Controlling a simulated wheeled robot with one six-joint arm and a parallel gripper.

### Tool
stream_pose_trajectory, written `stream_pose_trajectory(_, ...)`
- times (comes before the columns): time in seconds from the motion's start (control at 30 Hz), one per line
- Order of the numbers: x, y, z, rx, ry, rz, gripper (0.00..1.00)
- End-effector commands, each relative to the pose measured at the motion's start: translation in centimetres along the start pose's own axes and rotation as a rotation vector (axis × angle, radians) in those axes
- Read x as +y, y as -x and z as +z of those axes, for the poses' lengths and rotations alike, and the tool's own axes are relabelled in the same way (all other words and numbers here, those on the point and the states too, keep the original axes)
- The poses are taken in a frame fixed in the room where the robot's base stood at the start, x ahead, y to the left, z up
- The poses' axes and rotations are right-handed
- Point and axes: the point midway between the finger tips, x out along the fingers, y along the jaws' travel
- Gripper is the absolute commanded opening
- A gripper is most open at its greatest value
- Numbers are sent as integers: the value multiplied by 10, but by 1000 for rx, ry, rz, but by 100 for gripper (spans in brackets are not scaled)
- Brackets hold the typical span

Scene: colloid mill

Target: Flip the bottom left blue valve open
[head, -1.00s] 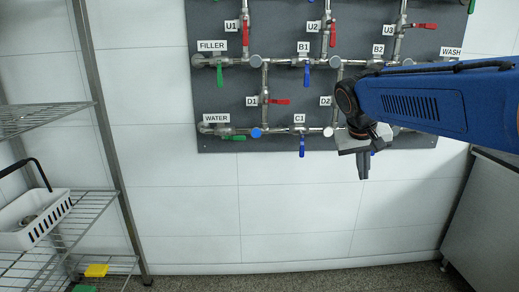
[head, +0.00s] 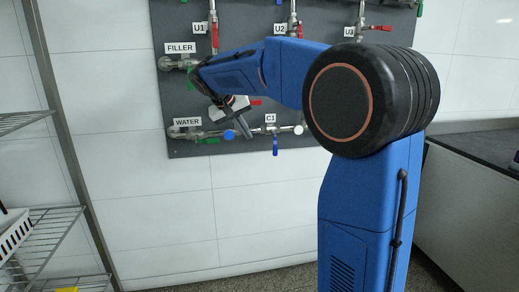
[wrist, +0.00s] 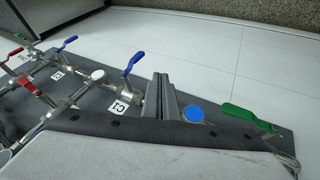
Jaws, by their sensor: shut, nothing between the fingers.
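The bottom left blue valve is at the label C1 (head: 270,118). Its blue handle (head: 275,146) hangs straight down from the lower horizontal pipe, across the pipe's line. In the wrist view the blue handle (wrist: 133,61) stands to the left of my fingers, with its label in clear sight. My gripper (head: 243,129) is shut and empty, left of the C1 handle and close to the round blue cap on the pipe. In the wrist view my gripper (wrist: 162,98) lies between the C1 handle and that cap, apart from the handle.
The round blue cap (head: 229,135) and the green WATER handle (head: 208,141) are left of C1. A red handle (head: 255,102) is above. My arm covers the panel's right part. A wire shelf (head: 50,235) stands at left. The wall below the panel is clear.

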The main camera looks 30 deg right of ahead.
Motion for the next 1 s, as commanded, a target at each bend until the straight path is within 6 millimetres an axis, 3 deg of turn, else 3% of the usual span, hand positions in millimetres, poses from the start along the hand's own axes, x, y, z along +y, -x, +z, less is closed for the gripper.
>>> stream_pose_trajectory(0.37, 0, -11, 1, -2, 1, 0, 0)
stream_pose_trajectory(0.9, 0, -102, 1, -4, 2, 0, 0)
stream_pose_trajectory(1.0, 14, -108, 1, -1, -3, -1, 0)
